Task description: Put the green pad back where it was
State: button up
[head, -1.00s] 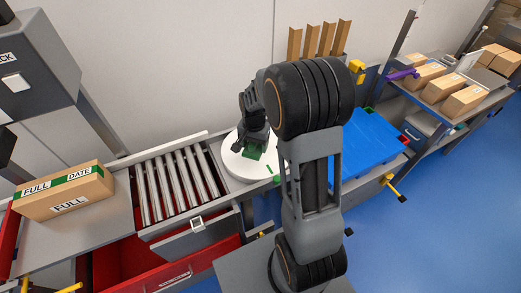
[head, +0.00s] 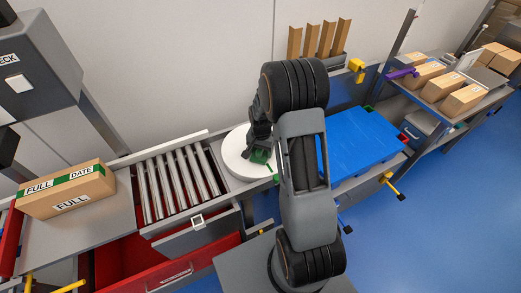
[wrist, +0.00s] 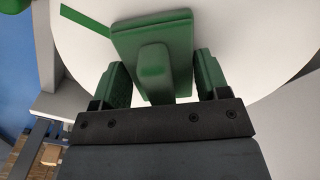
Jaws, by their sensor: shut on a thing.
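The green pad (wrist: 135,35) is a flat green plate with a raised green grip block, seen close up in the wrist view. My gripper (wrist: 160,75) is shut on this block, with one green-lined finger on each side. In the head view the pad (head: 261,156) is a small green patch under my gripper, over the right part of a white round disc (head: 232,158). The disc also shows in the wrist view (wrist: 265,35). I cannot tell whether the pad touches the disc. My arm hides part of the area to the right.
A roller section (head: 178,183) lies left of the disc, with a labelled carton (head: 65,192) beyond it. A green strip (wrist: 84,18) crosses the disc's edge in the wrist view.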

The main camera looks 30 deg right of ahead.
jog(key=o, duration=0.8)
notch_tip(320, 180, up, 12)
jog(key=shift+f+b, duration=0.25)
jog(key=shift+b, duration=0.1)
jog(key=shift+s+a+r+n+t, duration=0.65)
jog(key=shift+s+a+r+n, duration=0.95)
jog(key=shift+s, duration=1.15)
jog(key=shift+s+a+r+n+t, duration=0.6)
jog(key=shift+s+a+r+n, duration=0.95)
jog(key=shift+s, duration=1.25)
jog(key=shift+s+a+r+n+t, duration=0.65)
jog(key=shift+s+a+r+n, duration=0.9)
jog(key=shift+s, duration=1.2)
jog(key=shift+a, duration=0.15)
